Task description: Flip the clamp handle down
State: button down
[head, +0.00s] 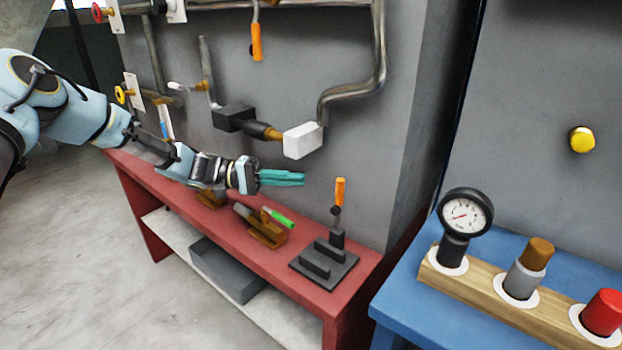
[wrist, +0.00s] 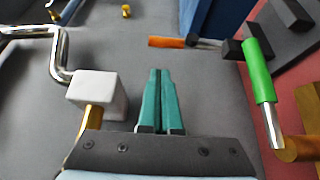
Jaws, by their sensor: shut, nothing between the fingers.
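A black clamp stands on the red bench, with a flat dark base (head: 325,264) and an orange-tipped handle (head: 340,192) that points upright. In the wrist view the orange handle (wrist: 167,42) lies just beyond my fingertips, with the clamp's dark base (wrist: 300,50) at the upper right. My gripper (head: 303,179), with teal fingers, is shut and empty, left of the orange handle's top at about its height in the head view. A gap shows between the fingertips (wrist: 158,71) and the handle in the wrist view.
A brass fixture (head: 265,233) with a green handle (head: 279,217) is left of the clamp; the green handle (wrist: 258,72) is right of my fingers in the wrist view. A white block (head: 303,140) on a pipe hangs above. A blue table (head: 400,300) with a gauge stands right.

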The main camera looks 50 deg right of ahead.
aim_at(338, 206)
jog(key=p+x, duration=0.3)
jog(key=x, duration=0.5)
jog(key=shift+s+d, duration=0.2)
jog(key=shift+s, duration=0.15)
jog(key=shift+a+f+m+b, duration=0.1)
jog(key=shift+a+m+b, duration=0.25)
jog(key=shift+b, duration=0.3)
